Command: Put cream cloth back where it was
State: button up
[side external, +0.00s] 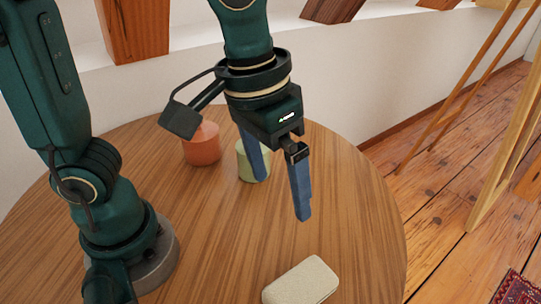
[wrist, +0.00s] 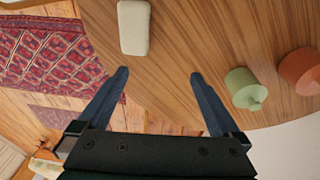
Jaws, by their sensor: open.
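The cream cloth (side external: 300,282) is a small folded block lying flat on the round wooden table, near the table's front edge in the side view. It also shows at the top of the wrist view (wrist: 133,27). My gripper (side external: 278,198) is open and empty, pointing down above the table. In the wrist view its two blue fingers (wrist: 158,72) stand wide apart. The cloth lies beyond the fingertips, apart from them.
A green lidded pot (side external: 252,160) and an orange pot (side external: 202,144) stand on the wooden table (side external: 220,240), behind my gripper in the side view. The table's right side is clear. A patterned red rug (wrist: 45,50) lies on the floor.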

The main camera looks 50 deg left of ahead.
jog(key=s+a+t, duration=0.3)
jog(key=a, duration=0.7)
jog(key=shift+s+f+t+y, duration=0.25)
jog(key=shift+s+t+y, duration=0.15)
dwell(0.5)
